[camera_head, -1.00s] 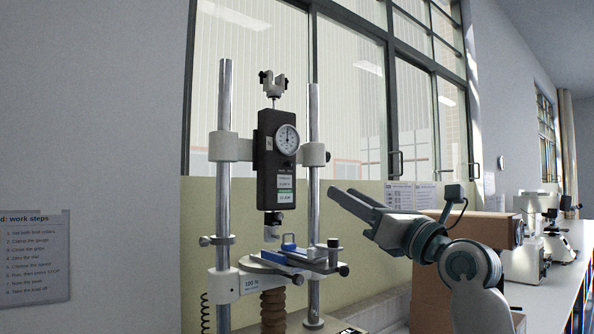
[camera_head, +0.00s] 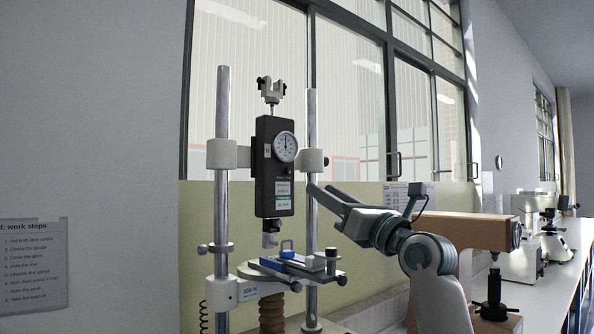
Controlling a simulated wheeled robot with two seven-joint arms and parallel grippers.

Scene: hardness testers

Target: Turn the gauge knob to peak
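The dark force gauge (camera_head: 264,178) is clamped upright between the two posts of a test stand. It has a round white dial (camera_head: 286,146) and a small display (camera_head: 284,194). A small pale marked patch (camera_head: 267,150) sits left of the dial; I cannot tell whether it is the gauge knob, nor read its setting.
The stand's right post (camera_head: 312,120) and the crosshead's right clamp (camera_head: 311,160) with a dark side knob are close to my fingers. A lower stage with a blue clamp (camera_head: 287,250) sits below. A brown box-like machine arm (camera_head: 480,232) and microscopes stand at right.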

